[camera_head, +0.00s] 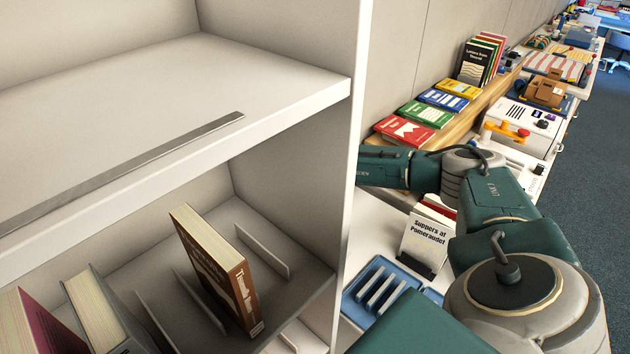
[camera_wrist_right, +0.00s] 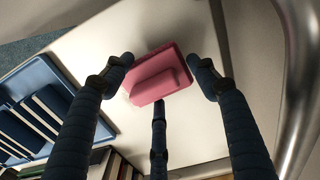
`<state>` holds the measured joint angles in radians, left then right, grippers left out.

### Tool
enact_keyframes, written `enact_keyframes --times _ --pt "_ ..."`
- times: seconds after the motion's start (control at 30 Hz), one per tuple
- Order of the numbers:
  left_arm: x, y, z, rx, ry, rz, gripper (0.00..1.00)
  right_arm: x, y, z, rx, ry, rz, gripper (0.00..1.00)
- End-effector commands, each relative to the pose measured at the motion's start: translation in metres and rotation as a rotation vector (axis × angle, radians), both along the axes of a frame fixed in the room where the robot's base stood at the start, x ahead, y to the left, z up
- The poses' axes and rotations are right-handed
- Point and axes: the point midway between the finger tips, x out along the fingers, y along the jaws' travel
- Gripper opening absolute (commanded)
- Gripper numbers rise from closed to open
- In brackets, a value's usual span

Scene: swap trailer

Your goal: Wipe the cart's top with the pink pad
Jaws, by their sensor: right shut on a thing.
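The pink pad (camera_wrist_right: 158,78) lies in the middle of the right wrist view, over a pale flat top (camera_wrist_right: 100,40) that looks like the cart's top. My right gripper (camera_wrist_right: 161,76) has its dark fingers around the pad, one at each side and one at the near edge, and is shut on it. Whether the pad touches the surface is hard to tell. In the head view the right arm reaches behind the white shelf panel, so its gripper and the pad are hidden there. My left gripper is in neither view.
A metal rail (camera_wrist_right: 300,75) curves along the right. A white shelf unit (camera_head: 352,130) with books (camera_head: 215,265) fills the left. A small book stand (camera_head: 425,240) is near my arm.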

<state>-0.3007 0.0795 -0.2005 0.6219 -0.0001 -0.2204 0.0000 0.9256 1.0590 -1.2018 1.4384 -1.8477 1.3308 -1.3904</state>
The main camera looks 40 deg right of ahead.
Motion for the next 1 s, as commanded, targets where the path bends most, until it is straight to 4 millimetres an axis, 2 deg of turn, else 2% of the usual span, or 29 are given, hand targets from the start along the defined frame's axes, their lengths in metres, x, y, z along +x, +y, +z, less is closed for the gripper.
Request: enact_keyframes --times 0.17,0.67,1.0 --pt "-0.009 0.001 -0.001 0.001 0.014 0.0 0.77 0.0 0.0 0.0 0.0 0.0 0.0 0.33" --pt "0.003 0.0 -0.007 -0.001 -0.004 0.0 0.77 0.0 0.0 -0.008 0.0 0.0 0.0 0.33" --pt "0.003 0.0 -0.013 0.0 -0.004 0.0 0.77 0.0 0.0 -0.015 0.0 -0.001 0.0 0.33"
